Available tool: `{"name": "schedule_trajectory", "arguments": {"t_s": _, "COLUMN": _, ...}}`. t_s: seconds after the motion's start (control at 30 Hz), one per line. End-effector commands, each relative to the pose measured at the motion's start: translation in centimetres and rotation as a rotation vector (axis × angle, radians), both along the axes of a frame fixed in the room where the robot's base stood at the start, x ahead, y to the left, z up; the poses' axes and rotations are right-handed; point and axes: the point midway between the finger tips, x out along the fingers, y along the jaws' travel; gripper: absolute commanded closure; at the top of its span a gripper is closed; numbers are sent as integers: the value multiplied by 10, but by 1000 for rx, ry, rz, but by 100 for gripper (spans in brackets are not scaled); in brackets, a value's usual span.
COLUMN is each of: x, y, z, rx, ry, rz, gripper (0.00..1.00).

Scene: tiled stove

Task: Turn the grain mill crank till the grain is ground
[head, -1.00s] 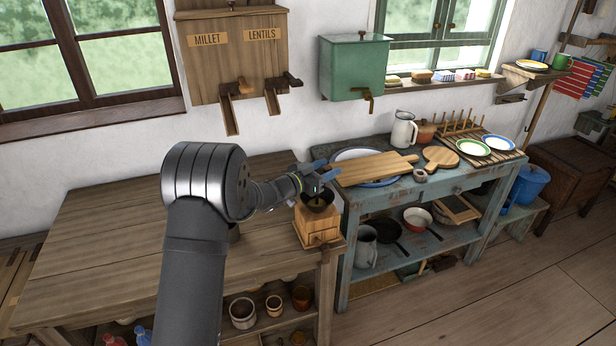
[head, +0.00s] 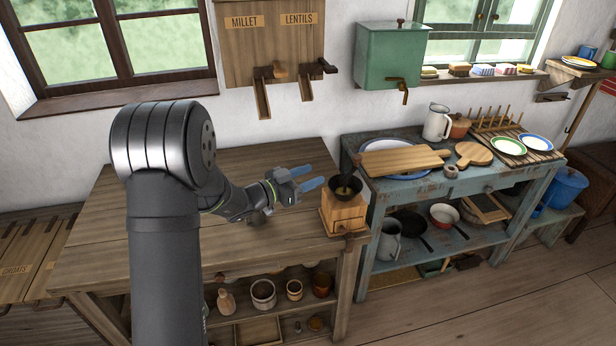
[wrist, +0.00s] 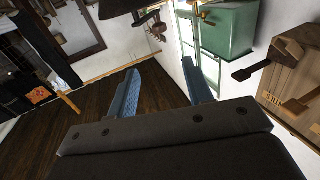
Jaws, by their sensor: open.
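The grain mill (head: 343,214) is a wooden box with a dark bowl-shaped hopper (head: 345,186) on top. It stands at the right front corner of the wooden table. A little brown shows inside the hopper; whether it is grain or ground is too small to tell. I cannot make out the crank clearly. My gripper (head: 308,177) is open and empty, just left of the hopper and apart from it, with its blue fingers pointing right. The wrist view shows the two blue fingers (wrist: 162,88) spread with nothing between them. A dark shape at that view's top edge may be the hopper.
The wooden table (head: 150,230) is bare left of the mill. A blue side table (head: 400,187) stands close on the right, holding a cutting board (head: 400,163) and a white jug (head: 437,122). The millet and lentils dispenser (head: 270,50) and green tank (head: 390,55) hang behind.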

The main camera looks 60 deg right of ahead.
Motion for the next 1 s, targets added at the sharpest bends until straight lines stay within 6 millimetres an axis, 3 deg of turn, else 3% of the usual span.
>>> {"name": "schedule_trajectory", "arguments": {"t_s": 0.17, "x": 0, "y": 0, "z": 0, "rx": 0, "ry": 0, "rz": 0, "gripper": 53}}
{"name": "schedule_trajectory", "arguments": {"t_s": 0.33, "x": 0, "y": -1, "z": 1, "rx": 17, "ry": 37, "rz": 10, "gripper": 83}}
{"name": "schedule_trajectory", "arguments": {"t_s": 0.43, "x": 1, "y": -4, "z": 2, "rx": 65, "ry": 146, "rz": 37, "gripper": 100}}
{"name": "schedule_trajectory", "arguments": {"t_s": 0.8, "x": 6, "y": -21, "z": 9, "rx": 335, "ry": 936, "rz": 209, "gripper": 100}}
{"name": "schedule_trajectory", "arguments": {"t_s": 1.0, "x": 9, "y": -24, "z": 9, "rx": 411, "ry": 1264, "rz": 263, "gripper": 100}}
